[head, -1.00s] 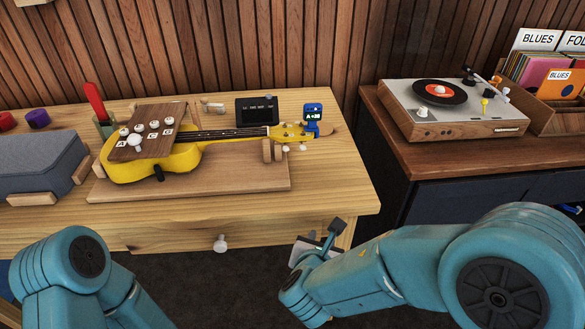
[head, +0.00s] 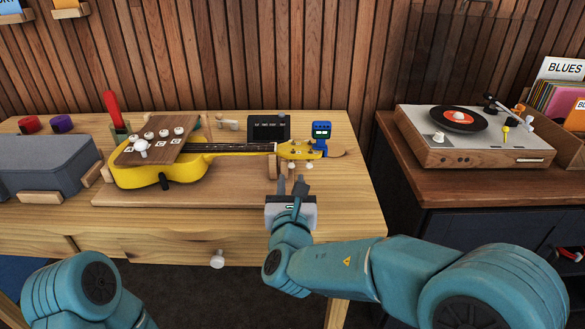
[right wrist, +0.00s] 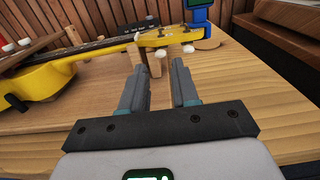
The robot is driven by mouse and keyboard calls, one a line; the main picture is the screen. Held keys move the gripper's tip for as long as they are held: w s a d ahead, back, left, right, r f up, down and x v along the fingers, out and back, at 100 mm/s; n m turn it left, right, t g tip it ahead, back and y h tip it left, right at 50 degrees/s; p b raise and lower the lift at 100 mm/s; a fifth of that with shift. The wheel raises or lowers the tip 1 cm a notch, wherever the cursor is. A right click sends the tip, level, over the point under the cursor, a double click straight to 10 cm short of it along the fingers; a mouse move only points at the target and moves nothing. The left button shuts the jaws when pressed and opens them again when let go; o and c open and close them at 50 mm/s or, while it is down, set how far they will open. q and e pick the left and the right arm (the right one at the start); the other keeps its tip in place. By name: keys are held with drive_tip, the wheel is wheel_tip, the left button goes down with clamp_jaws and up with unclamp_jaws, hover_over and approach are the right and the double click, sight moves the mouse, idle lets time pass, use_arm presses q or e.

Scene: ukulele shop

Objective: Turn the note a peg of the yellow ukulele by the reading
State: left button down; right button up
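The yellow ukulele (head: 160,172) lies on a wooden board, its neck pointing right and its headstock (head: 297,149) near the table's right side. White pegs (head: 309,166) stick out along the headstock's near edge; a peg also shows in the right wrist view (right wrist: 188,48). A blue clip-on tuner (head: 321,129) sits at the headstock, its lit screen too small to read. My right gripper (head: 291,182) is open and empty, in front of the headstock, below and apart from the pegs. In the right wrist view, its fingers (right wrist: 159,68) point toward the pegs. My left gripper is out of view.
A wooden neck support (head: 272,172) stands under the neck. A brown panel with white knobs (head: 164,133) covers part of the ukulele body. A small black device (head: 269,125) stands behind the neck. A turntable (head: 475,150) is on the right cabinet. The table's front right is clear.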

sight(292, 167)
drive_tip(key=w, duration=0.6)
drive_tip(key=shift+w, duration=0.2)
clamp_jaws()
drive_tip(key=shift+f+b, duration=0.15)
drive_tip(key=shift+b, duration=0.3)
drive_tip(key=m+b, duration=0.5)
drive_tip(key=b, duration=0.4)
drive_tip(key=shift+d+f+m, duration=0.1)
drive_tip(key=shift+f+m, duration=0.05)
drive_tip(key=shift+m, duration=0.25)
drive_tip(key=shift+r+m+b, duration=0.2)
drive_tip(key=shift+m+b, duration=0.9)
drive_tip(key=shift+b, duration=0.3)
unclamp_jaws()
